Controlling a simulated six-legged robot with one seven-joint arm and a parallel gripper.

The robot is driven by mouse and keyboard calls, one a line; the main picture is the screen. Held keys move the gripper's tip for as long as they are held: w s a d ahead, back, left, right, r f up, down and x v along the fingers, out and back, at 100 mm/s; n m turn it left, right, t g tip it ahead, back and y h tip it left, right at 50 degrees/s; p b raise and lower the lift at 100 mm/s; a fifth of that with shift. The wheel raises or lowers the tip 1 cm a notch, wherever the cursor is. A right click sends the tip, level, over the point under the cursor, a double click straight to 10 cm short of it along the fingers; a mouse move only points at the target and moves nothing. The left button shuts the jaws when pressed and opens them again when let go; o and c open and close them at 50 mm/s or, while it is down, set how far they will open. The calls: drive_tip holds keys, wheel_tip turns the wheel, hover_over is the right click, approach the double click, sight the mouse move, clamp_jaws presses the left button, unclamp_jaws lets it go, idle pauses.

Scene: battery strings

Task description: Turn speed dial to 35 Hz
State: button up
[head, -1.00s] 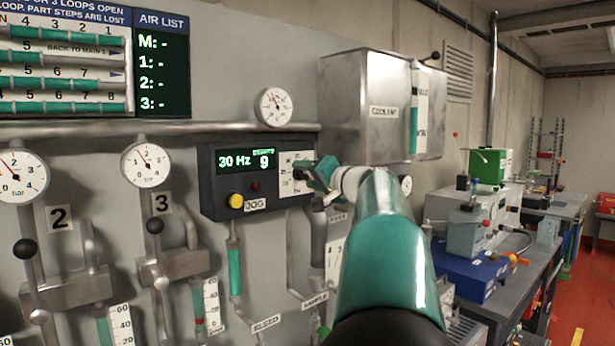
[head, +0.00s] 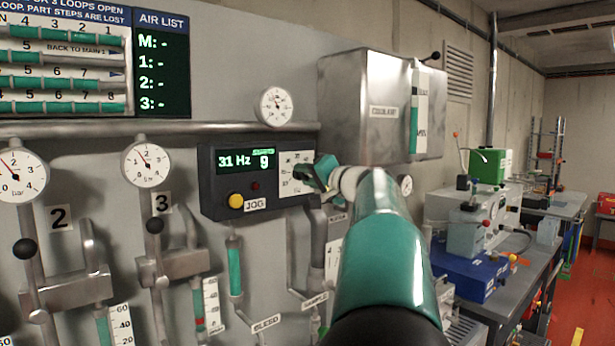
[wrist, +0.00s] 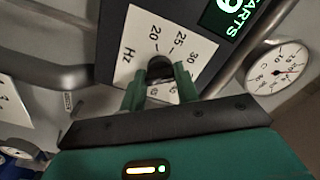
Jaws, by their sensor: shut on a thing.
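The speed dial is a dark knob (wrist: 160,69) on a white scale plate (wrist: 140,40) marked Hz, with 20, 25 and 30 legible in the wrist view. My gripper (wrist: 160,82) is shut on the knob, one green finger on each side of it. In the head view my gripper (head: 318,172) reaches the plate (head: 290,180) from the right, and the knob is mostly hidden behind it. The display (head: 245,161) on the dark control box (head: 212,190) reads 31 Hz, with a 9 beside it.
A yellow button (head: 236,201) and the JOG label (head: 255,204) are below the display. A metal coolant box (head: 350,90) stands out from the wall above my arm. A round gauge (head: 276,106) is above the control box, and pipes run below it.

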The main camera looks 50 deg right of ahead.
drive_tip(key=m, duration=0.6)
drive_tip(key=shift+m, duration=0.4)
idle(0.4)
drive_tip(key=o, duration=1)
drive_tip(key=shift+s, duration=0.1)
drive_tip(key=v, duration=1.3)
drive_tip(key=shift+s, duration=0.3)
